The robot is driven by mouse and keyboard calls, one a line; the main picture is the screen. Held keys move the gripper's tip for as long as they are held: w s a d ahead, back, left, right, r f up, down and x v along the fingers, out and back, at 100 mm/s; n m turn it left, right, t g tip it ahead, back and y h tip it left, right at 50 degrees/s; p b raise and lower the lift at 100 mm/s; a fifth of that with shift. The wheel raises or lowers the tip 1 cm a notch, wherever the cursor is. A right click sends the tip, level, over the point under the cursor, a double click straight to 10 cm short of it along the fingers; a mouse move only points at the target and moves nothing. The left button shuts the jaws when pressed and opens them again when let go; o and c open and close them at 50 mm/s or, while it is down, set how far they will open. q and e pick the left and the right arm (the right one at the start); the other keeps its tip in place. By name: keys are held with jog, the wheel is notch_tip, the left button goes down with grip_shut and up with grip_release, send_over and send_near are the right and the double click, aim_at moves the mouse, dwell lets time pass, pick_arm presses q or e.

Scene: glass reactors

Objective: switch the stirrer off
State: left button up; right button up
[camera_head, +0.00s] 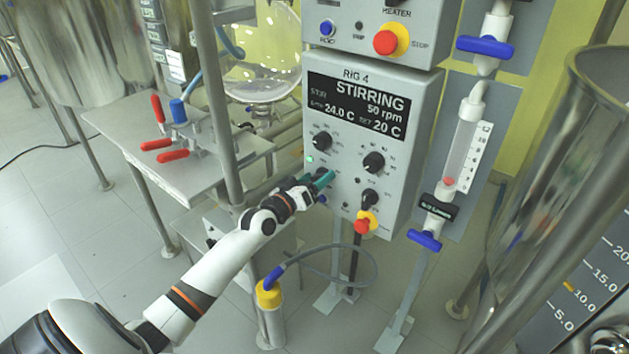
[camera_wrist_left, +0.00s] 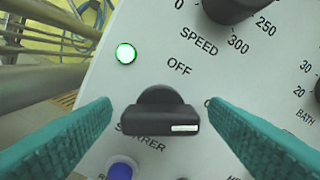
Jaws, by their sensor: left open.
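The control box (camera_head: 403,88) reads RIG 4, STIRRING, 50 rpm on its display (camera_head: 355,104). The black stirrer knob (camera_wrist_left: 160,112) shows large in the left wrist view. OFF is printed above it and STIRRER below it. Its white mark points to the right, towards a label mostly hidden by a finger. A green lamp (camera_wrist_left: 126,53) glows above left of the knob. My left gripper (camera_head: 320,181) is at the panel. Its teal fingers are open, one on each side of the knob, with gaps visible (camera_wrist_left: 158,101). My right gripper is not in view.
The speed knob (camera_wrist_left: 230,8) is above right of the stirrer knob, and a blue button (camera_wrist_left: 122,169) is below it. A red stop button (camera_head: 364,222) is low on the panel. A steel post (camera_head: 214,95) and a shelf (camera_head: 200,185) stand left of my forearm.

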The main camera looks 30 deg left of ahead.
pick_arm(q)
jog(key=c, duration=1)
jog(key=shift+n, duration=0.3)
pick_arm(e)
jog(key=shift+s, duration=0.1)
pick_arm(q)
jog(key=n, duration=0.2)
jog(key=shift+n+p, duration=0.3)
jog(key=n, duration=0.4)
jog(key=shift+f+n, duration=0.1)
jog(key=shift+n, duration=0.2)
jog(key=n, duration=0.3)
jog(key=shift+a+f+n+p, duration=0.1)
jog(key=shift+n+p, duration=0.2)
jog(key=shift+p, duration=0.05)
jog(key=shift+n, duration=0.3)
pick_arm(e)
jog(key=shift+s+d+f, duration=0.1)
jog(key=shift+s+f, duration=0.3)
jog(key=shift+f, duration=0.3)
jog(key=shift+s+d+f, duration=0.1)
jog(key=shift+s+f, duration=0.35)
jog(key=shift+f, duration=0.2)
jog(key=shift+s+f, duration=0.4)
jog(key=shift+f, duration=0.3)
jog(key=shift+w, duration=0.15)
